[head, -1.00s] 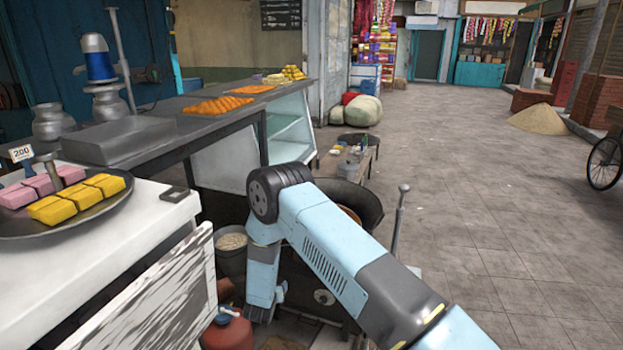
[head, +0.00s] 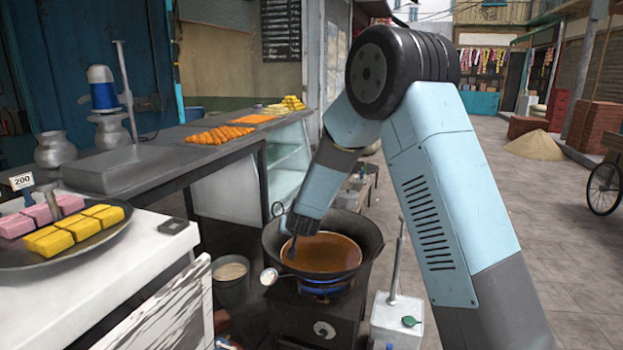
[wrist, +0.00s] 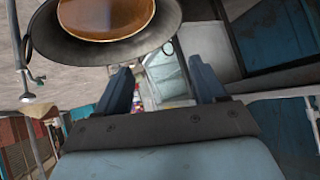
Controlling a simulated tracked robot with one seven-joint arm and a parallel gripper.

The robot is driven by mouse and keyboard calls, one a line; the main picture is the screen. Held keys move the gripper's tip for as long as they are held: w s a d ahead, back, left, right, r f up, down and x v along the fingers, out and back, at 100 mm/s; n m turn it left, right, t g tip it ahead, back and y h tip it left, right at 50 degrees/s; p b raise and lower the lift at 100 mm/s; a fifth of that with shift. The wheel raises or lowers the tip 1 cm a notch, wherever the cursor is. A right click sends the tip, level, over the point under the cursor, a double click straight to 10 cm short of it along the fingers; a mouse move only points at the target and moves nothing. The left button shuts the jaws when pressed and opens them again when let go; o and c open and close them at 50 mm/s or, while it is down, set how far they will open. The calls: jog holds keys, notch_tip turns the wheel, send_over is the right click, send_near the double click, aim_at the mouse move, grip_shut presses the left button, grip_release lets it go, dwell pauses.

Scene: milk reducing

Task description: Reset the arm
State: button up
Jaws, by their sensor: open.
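My arm rises at the right of the head view, bends at a high black elbow joint and slopes down toward a dark wok (head: 372,240) of brown liquid (head: 328,252). My gripper (head: 286,240) shows small and dark in front of the wok's left part; I cannot tell how far above the liquid it is. In the wrist view, my gripper (wrist: 163,82) has its two dark fingers wide apart with nothing between them. The wok (wrist: 75,48) and its liquid (wrist: 105,14) show at the top of that view, beyond the fingertips.
The wok sits on a black stove (head: 318,315) with a blue flame. A bucket (head: 231,282) stands left of it, a white box (head: 397,318) with an upright handle right of it. A white counter (head: 110,275) with a sweets tray (head: 60,262) is at left. Pavement at right is open.

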jog(key=s+d+r+g, duration=0.1)
jog(key=s+d+r, duration=0.7)
jog(key=r, duration=0.2)
jog(key=s+d+r+g, duration=0.1)
jog(key=s+d+r, duration=0.65)
jog(key=r, duration=0.25)
jog(key=s+d+r+h, duration=0.1)
jog(key=s+d, duration=0.3)
jog(key=s, duration=0.5)
jog(key=s+d+r+g, duration=0.1)
jog(key=s+d, duration=0.4)
jog(key=s, duration=0.4)
jog(key=s+d+r+g+h, duration=0.1)
jog(key=s+d+r, duration=0.1)
jog(key=s+d, duration=0.3)
jog(key=s, duration=0.4)
jog(key=shift+s+m+h, duration=0.3)
